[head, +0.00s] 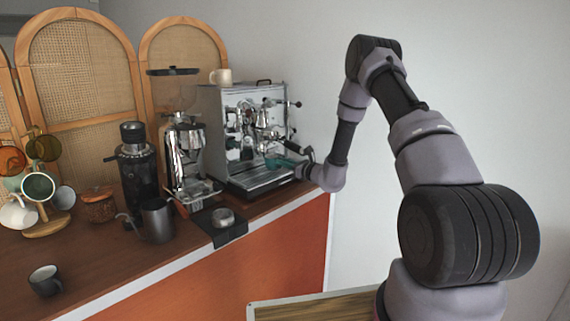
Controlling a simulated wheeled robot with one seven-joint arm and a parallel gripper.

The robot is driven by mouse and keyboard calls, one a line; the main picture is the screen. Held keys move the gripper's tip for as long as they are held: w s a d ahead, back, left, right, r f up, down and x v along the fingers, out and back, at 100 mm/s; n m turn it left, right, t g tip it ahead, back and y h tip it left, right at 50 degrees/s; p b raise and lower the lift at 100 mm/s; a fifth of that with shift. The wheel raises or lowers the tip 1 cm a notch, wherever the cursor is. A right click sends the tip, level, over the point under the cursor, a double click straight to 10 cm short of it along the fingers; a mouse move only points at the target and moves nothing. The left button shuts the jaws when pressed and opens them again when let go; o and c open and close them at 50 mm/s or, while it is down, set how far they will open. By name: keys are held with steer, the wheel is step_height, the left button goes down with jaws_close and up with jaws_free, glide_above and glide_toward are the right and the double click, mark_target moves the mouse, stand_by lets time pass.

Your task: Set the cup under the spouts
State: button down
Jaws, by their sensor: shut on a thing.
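The espresso machine (213,130) stands at the far right end of the counter, with a shiny metal front and a drip tray (258,180) at its base. My gripper (294,162) reaches in from the right, low in front of the machine. It is shut on a small teal cup (277,162). The cup is seen just above the drip tray, below the group head (262,118). The spouts are too small to make out, so I cannot tell whether the cup is directly under them or touching the tray.
A grinder (186,150) stands left of the machine, with a black grinder (134,170) beyond it. A dark pitcher (157,220), a tamping mat (232,233), a dark mug (45,281) and a mug tree (48,226) are on the counter. A pale cup (220,77) sits atop the machine.

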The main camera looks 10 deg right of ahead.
steer(key=shift+s+d+f, duration=0.1)
steer(key=shift+f, duration=0.15)
stand_by(0.5)
steer(key=c, duration=0.9)
jaws_free()
